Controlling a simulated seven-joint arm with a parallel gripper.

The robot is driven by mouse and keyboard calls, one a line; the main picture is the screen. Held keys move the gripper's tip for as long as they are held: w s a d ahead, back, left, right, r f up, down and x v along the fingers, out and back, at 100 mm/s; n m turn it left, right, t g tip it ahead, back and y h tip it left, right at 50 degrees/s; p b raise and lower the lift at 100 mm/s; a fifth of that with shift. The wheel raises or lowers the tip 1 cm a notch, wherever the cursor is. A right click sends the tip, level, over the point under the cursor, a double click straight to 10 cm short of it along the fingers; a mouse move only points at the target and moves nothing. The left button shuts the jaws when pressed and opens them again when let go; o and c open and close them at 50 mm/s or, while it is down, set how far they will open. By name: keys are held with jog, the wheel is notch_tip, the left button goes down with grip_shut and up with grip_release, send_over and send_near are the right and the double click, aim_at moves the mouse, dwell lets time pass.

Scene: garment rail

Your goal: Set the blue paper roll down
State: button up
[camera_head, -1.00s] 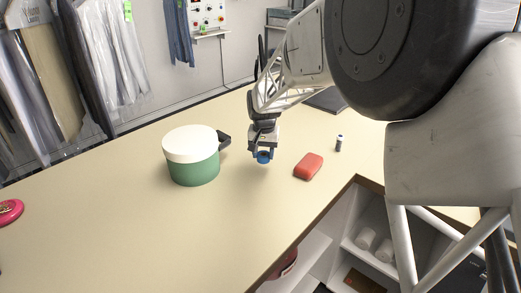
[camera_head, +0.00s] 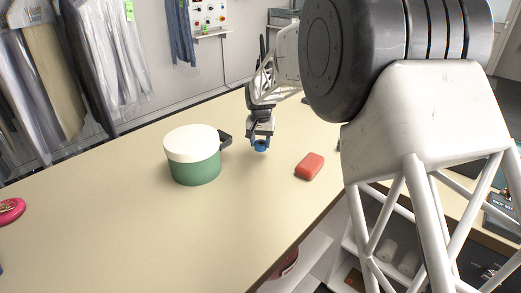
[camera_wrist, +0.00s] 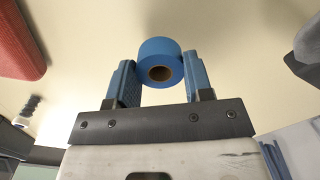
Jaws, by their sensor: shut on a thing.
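The blue paper roll (camera_head: 261,146) hangs at the tips of my gripper (camera_head: 261,142), close over the cream counter (camera_head: 120,214) between the green pot and the red block. In the wrist view the roll (camera_wrist: 160,50) sits between the two blue finger pads of my gripper (camera_wrist: 160,75), its brown core facing the camera. The gripper is shut on it. I cannot tell for certain whether the roll touches the counter.
A green pot with a white lid (camera_head: 193,155) and dark handle stands left of the gripper. A red block (camera_head: 310,166) lies to the right. A pink object (camera_head: 10,211) lies at the far left. The counter's front middle is clear.

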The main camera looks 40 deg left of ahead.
aim_at(261, 143)
jog(key=shift+f, duration=0.15)
jog(key=shift+f, duration=1.65)
jog(key=shift+f, duration=0.15)
jog(key=o, duration=0.9)
jog(key=shift+r, duration=0.2)
notch_tip(261, 143, up, 12)
jog(key=shift+f, duration=0.15)
